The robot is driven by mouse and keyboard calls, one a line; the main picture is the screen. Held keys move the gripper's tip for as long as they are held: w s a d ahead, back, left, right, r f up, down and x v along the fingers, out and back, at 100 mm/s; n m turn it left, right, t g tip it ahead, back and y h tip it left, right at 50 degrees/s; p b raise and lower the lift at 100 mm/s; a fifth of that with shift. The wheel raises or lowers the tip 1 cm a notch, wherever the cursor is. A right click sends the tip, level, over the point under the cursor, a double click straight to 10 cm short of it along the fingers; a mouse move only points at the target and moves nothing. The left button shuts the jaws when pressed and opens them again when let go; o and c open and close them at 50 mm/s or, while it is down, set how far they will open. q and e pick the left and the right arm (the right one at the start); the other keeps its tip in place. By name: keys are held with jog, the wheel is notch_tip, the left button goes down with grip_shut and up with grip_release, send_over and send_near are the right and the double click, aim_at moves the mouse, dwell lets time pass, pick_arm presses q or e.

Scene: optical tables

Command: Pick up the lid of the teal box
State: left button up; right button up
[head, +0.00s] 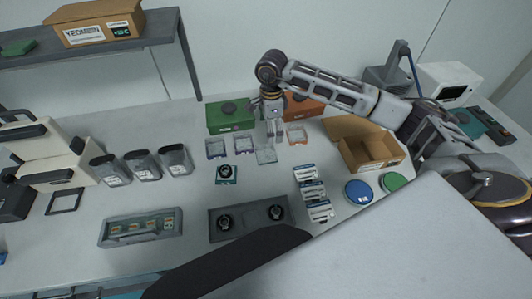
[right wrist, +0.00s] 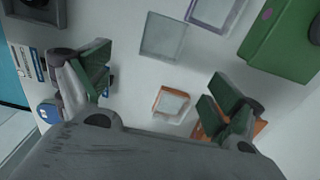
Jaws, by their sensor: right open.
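A small teal box (head: 226,174) with a dark round thing in it sits on the table in the head view. A flat clear lid with a pale grey-green rim (head: 266,155) lies behind it to the right; it looks like the teal one. It also shows at the top middle of the right wrist view (right wrist: 162,37). My right gripper (head: 275,132) is open and empty, pointing down above the table just behind this lid. In the right wrist view its green-padded fingers (right wrist: 158,92) stand wide apart, with the orange-rimmed lid (right wrist: 170,105) between them in the picture. My left gripper is out of view.
Other rimmed lids, blue (head: 215,149) and purple (head: 243,145), lie close by. A green box (head: 230,116) and an orange box (head: 303,107) stand behind. A cardboard box (head: 372,152) is right; a grey tray (head: 248,218) is in front.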

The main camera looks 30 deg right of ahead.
jog(key=p, duration=0.1)
send_over(269, 151)
jog(key=shift+d+f, duration=0.2)
jog(key=shift+f, duration=3.5)
jog(key=shift+a+f+p, duration=0.15)
jog(key=shift+f+p, duration=0.4)
jog(key=shift+f, duration=0.35)
jog(key=shift+f+p, duration=0.4)
jog(key=shift+f, duration=1.3)
jog(key=c, duration=1)
jog(key=shift+r, duration=0.15)
